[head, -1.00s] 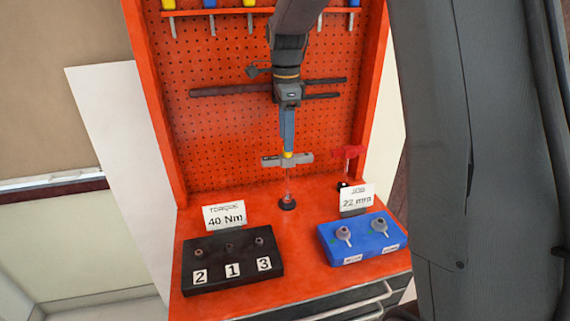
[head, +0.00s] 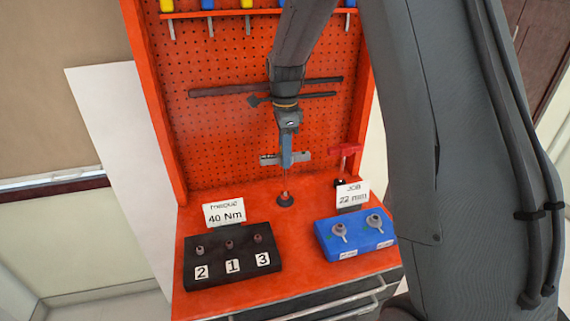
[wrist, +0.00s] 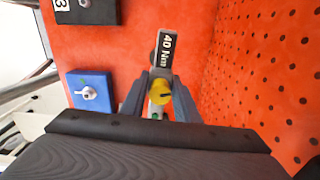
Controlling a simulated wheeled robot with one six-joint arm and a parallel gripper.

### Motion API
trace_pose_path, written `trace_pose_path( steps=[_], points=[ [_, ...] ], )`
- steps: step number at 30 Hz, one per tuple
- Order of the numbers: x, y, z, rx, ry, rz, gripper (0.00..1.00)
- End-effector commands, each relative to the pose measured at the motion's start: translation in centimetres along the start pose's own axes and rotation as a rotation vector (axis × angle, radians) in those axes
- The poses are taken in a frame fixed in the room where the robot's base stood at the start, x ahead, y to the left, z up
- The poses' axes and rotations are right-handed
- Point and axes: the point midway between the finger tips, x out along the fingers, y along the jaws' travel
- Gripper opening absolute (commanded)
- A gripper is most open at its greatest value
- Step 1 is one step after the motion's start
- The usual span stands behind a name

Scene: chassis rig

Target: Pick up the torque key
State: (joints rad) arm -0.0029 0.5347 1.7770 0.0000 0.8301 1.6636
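The torque key is a grey T-handle key (head: 268,160) standing upright on a small dark base on the orange bench. In the wrist view its handle (wrist: 168,45) carries a black "40 Nm" label, with a yellow cap (wrist: 160,92) at its near side. My gripper (wrist: 158,85) is at the handle from above, with one finger on each side. The fingers look open; whether they touch the key is unclear. In the head view the gripper (head: 287,160) hides the middle of the handle. A red T-handle key (head: 345,149) stands to the right.
A black block (head: 232,280) with numbered sockets and a blue block (head: 355,238) with two sockets lie in front. Signs reading 40 Nm (head: 224,213) and 22 mm (head: 352,196) stand behind them. A pegboard (head: 220,120) rises close behind the key.

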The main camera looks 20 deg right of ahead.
Motion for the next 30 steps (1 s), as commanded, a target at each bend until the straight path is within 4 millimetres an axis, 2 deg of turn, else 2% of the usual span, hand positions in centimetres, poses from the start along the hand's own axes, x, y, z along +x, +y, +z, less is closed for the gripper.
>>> trace_pose_path(
  steps=[1, 4, 14, 17, 24, 30],
  points=[
    [0.0, 0.0, 0.0, 0.000, 0.000, 0.000, 0.16],
    [0.0, 0.0, 0.0, 0.000, 0.000, 0.000, 0.00],
    [-0.7, -0.1, 0.0, 0.000, 0.000, -0.004, 0.00],
    [-2.0, -0.2, 0.0, 0.000, -0.001, -0.006, 0.00],
    [-6.7, -0.2, 0.0, 0.000, -0.001, -0.007, 0.00],
    [-9.3, -0.2, 0.0, 0.000, 0.000, -0.004, 0.00]
  ],
)
